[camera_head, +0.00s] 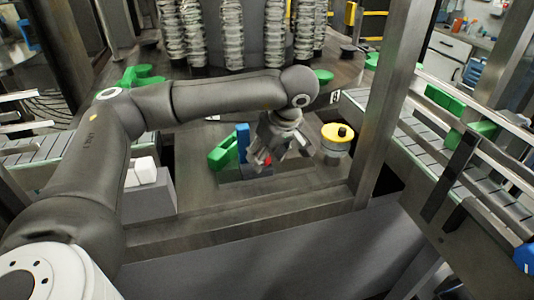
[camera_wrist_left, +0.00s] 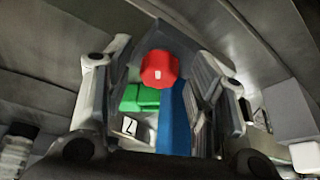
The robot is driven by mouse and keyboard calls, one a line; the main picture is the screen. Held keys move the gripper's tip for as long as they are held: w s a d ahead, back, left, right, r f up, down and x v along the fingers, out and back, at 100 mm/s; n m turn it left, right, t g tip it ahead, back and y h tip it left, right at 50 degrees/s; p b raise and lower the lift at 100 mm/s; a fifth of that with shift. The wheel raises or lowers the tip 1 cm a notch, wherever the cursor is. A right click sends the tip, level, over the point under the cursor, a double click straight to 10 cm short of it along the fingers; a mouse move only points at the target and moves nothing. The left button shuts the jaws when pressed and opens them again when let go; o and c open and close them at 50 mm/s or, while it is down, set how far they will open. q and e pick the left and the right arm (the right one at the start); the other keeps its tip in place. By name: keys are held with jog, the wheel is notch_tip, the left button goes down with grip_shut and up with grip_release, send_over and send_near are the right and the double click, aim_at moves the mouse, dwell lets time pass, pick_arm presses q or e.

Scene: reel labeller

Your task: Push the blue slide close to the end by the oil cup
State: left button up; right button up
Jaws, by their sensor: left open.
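The blue slide (camera_head: 243,142) stands upright in the head view, with a green block (camera_head: 222,152) on its left. In the left wrist view the blue slide (camera_wrist_left: 174,118) is a long strip between the fingers. A red knob (camera_head: 267,161) sits beside it; this knob (camera_wrist_left: 159,70) is also between the fingers in the wrist view. My left gripper (camera_head: 277,156) points down just right of the blue slide, fingers apart. Whether it touches the slide is unclear. A yellow-topped cup with a black knob (camera_head: 337,136), apparently the oil cup, stands right of the gripper. My right gripper is out of view.
A grey block (camera_head: 148,198) carrying white pieces stands at the front left. A metal post (camera_head: 388,110) rises right of the cup. Clear ribbed columns (camera_head: 232,35) hang at the back.

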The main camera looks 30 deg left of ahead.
pick_arm(q)
jog(key=v, duration=1.2)
jog(key=shift+s, duration=0.1)
